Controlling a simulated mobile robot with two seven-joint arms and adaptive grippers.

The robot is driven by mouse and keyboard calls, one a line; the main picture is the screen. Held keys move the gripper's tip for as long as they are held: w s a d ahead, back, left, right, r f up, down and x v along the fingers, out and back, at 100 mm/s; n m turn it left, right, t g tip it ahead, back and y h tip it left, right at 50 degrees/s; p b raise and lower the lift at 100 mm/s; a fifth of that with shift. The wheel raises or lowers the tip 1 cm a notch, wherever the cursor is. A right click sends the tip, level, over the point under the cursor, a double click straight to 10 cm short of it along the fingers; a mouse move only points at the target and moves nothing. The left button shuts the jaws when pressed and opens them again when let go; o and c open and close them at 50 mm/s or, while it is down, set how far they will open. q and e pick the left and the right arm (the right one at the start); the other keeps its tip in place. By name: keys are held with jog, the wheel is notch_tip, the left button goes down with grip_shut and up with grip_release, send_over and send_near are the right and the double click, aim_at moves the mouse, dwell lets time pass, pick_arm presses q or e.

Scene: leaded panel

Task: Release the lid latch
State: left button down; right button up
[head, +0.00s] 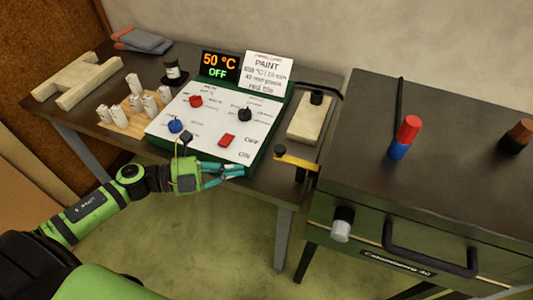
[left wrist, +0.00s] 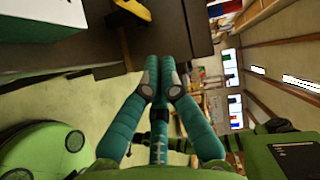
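The lid latch appears as a yellow lever (head: 297,163) with black parts, at the left front corner of the dark kiln box (head: 440,190). It points left from the box toward the table edge. Part of a yellow piece also shows at the top of the left wrist view (left wrist: 134,9). My left gripper (head: 243,172) has teal fingers and is at the front edge of the control panel, left of the lever and apart from it. Its fingertips come together in the left wrist view (left wrist: 161,78), with nothing seen between them. My right gripper is not in view.
The control panel (head: 205,128) has knobs, a red switch and a display (head: 219,66) reading 50 °C OFF. A pale block (head: 311,118) lies between panel and kiln. The kiln front has a black handle (head: 430,258) and a grey knob (head: 342,225). A red-blue cylinder (head: 405,137) stands on top.

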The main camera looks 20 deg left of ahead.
pick_arm(q)
jog(key=w+d+f+p, duration=0.1)
jog(key=w+d+p, duration=0.1)
jog(key=w+d, duration=0.3)
jog(key=shift+w+d+f+p, duration=0.2)
jog(key=shift+w+d+p, duration=0.2)
jog(key=shift+w, duration=0.65)
